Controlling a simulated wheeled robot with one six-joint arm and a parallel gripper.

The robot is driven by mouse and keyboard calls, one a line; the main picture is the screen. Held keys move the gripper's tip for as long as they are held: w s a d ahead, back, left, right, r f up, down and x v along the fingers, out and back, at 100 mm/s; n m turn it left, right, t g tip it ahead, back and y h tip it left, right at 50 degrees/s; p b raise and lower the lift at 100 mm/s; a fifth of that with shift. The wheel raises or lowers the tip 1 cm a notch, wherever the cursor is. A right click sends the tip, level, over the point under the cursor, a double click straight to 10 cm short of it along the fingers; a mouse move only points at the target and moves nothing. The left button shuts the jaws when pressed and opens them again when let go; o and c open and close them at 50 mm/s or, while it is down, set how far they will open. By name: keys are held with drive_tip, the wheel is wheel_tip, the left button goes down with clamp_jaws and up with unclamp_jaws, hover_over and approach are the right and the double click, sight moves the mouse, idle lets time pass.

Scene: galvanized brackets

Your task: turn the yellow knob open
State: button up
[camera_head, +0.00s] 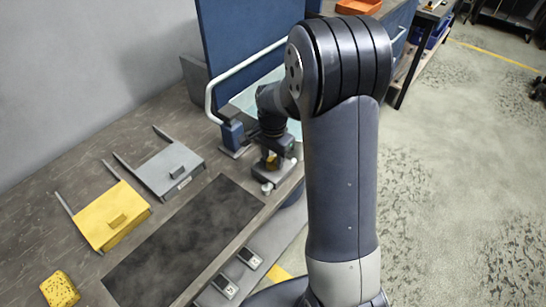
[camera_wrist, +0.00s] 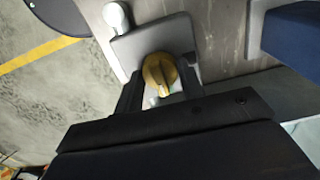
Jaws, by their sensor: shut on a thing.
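The yellow knob (camera_wrist: 160,72) is on a grey base plate in the wrist view, between the two fingers of my gripper (camera_wrist: 160,90). The fingers are shut on the knob. A pale mark on the knob points toward the gripper's palm. In the head view my gripper (camera_head: 272,162) is above the grey base (camera_head: 268,178) at the bench's far right end. There the knob is mostly hidden by the gripper.
A blue post (camera_head: 233,136) with a pale rail stands left of my gripper. Yellow (camera_head: 98,226) and grey (camera_head: 152,170) bracket-like pieces and a yellow sponge-like block (camera_head: 59,289) lie on the bench. A dark mat (camera_head: 180,245) lies in front.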

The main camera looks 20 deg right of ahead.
sight(273, 158)
idle(0.4)
drive_tip(key=o, duration=1)
wheel_tip(273, 158, up, 11)
drive_tip(key=shift+f+b, duration=0.1)
drive_tip(key=shift+b, duration=0.25)
wheel_tip(273, 158, down, 11)
drive_tip(key=shift+r+p, duration=0.1)
drive_tip(key=shift+p, duration=0.25)
